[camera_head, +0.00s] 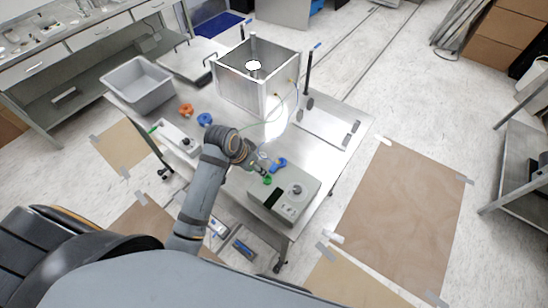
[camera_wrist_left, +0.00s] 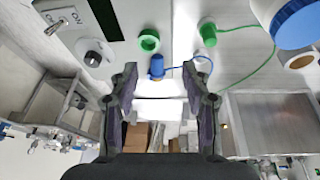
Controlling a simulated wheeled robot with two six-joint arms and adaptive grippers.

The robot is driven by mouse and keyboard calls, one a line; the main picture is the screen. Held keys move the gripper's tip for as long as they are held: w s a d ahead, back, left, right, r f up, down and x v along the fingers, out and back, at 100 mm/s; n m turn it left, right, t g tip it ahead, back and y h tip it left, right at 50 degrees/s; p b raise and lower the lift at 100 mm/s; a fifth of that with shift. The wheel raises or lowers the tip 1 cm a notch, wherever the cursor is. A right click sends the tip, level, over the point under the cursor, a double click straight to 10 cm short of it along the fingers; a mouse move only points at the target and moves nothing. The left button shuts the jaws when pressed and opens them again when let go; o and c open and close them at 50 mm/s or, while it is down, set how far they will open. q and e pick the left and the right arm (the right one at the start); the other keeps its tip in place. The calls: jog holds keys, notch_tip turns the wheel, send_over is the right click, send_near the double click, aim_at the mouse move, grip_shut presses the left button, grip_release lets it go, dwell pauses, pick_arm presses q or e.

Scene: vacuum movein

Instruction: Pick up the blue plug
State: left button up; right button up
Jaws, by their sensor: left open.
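The blue plug (camera_wrist_left: 157,66) is small, with a thin blue cable, and shows between the fingertips of my left gripper (camera_wrist_left: 161,73) in the left wrist view. I see space on both sides of it, so the fingers are apart and not closed on it. Beside it is a green plug (camera_wrist_left: 208,34) with a green cable, and a green ring-shaped socket (camera_wrist_left: 149,41). In the head view my left gripper (camera_head: 259,168) is low over the table by the control box, and it largely hides the blue plug there. My right gripper is in neither view.
The grey control box (camera_head: 277,201) with a knob sits at the table's near right corner. An open-topped clear-walled chamber (camera_head: 241,90) and a grey bin (camera_head: 148,95) stand farther back. A flat plate (camera_head: 326,127) lies right.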

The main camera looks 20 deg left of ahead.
pick_arm(q)
notch_tip(320, 180, up, 2)
jog(key=w+d+r, duration=0.1)
jog(key=w, duration=0.1)
jog(key=p, duration=0.1)
send_over(270, 170)
jog(key=s+a, duration=0.1)
jog(key=s, duration=0.1)
jog(key=shift+m+h, duration=0.3)
jog(key=shift+m, duration=0.1)
notch_tip(270, 170, down, 5)
jog(key=shift+r, duration=0.1)
jog(key=shift+w+f, duration=0.2)
jog(key=shift+w+f+p, duration=0.1)
jog(key=shift+f+p, duration=0.3)
jog(key=shift+p, duration=0.15)
jog(key=p+x, duration=0.1)
jog(key=x, duration=0.2)
jog(key=shift+a+f, duration=0.1)
jog(key=shift+f, duration=0.3)
jog(key=shift+w+f, duration=0.15)
jog(key=shift+f, duration=0.2)
grip_shut()
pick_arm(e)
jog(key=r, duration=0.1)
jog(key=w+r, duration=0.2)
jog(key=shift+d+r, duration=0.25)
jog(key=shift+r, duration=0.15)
